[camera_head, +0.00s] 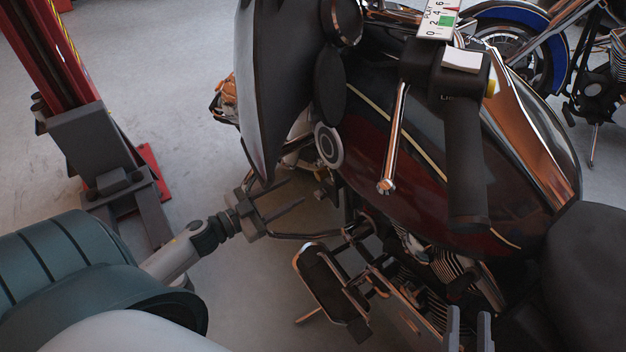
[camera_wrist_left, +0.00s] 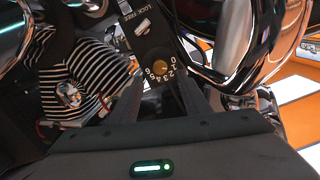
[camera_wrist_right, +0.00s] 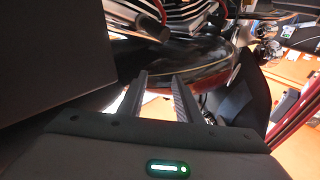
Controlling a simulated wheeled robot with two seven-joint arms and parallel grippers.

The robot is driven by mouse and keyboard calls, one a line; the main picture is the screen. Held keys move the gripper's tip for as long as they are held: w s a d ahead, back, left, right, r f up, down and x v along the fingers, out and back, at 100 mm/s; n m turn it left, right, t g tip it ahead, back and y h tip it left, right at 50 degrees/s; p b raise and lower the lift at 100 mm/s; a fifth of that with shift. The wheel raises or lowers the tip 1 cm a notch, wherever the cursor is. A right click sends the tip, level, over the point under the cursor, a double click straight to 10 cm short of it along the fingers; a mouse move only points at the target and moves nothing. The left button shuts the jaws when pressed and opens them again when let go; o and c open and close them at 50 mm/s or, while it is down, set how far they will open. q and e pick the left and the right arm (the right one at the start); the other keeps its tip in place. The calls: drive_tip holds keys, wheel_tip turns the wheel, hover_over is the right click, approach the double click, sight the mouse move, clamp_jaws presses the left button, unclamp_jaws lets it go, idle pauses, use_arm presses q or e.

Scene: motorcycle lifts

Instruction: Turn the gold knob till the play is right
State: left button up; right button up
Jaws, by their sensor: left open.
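In the left wrist view the gold knob (camera_wrist_left: 161,68) is a small round cap on a dark plate, with a white number scale curving below it. My left gripper (camera_head: 285,200) is open, its fingers apart on either side of the line to the knob; contact is not visible. Above the knob a silver lever (camera_wrist_left: 142,27) sits by the words LOCK and FREE. A white play gauge (camera_head: 437,20) with numbers and a green patch stands at the handlebar; its exact reading is unclear. My right gripper (camera_head: 469,332) is open and empty by the engine.
The dark red motorcycle tank (camera_head: 400,165), chrome lever (camera_head: 394,140) and black grip (camera_head: 465,160) lie to the right of my left gripper. A red lift post (camera_head: 50,50) stands at the left. Grey floor (camera_head: 180,70) is clear between them.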

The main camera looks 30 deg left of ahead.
sight(317, 178)
use_arm(q)
drive_tip(key=x, duration=0.8)
drive_tip(key=shift+w+b, duration=0.1)
drive_tip(key=shift+b, duration=0.25)
use_arm(e)
drive_tip(key=r+t, duration=0.1)
drive_tip(key=s+r, duration=0.1)
drive_tip(key=shift+a+r+t+y, duration=0.1)
drive_tip(key=shift+r+t+y, duration=0.2)
drive_tip(key=shift+r+t, duration=0.1)
use_arm(q)
drive_tip(key=shift+d, duration=0.1)
drive_tip(key=c, duration=1)
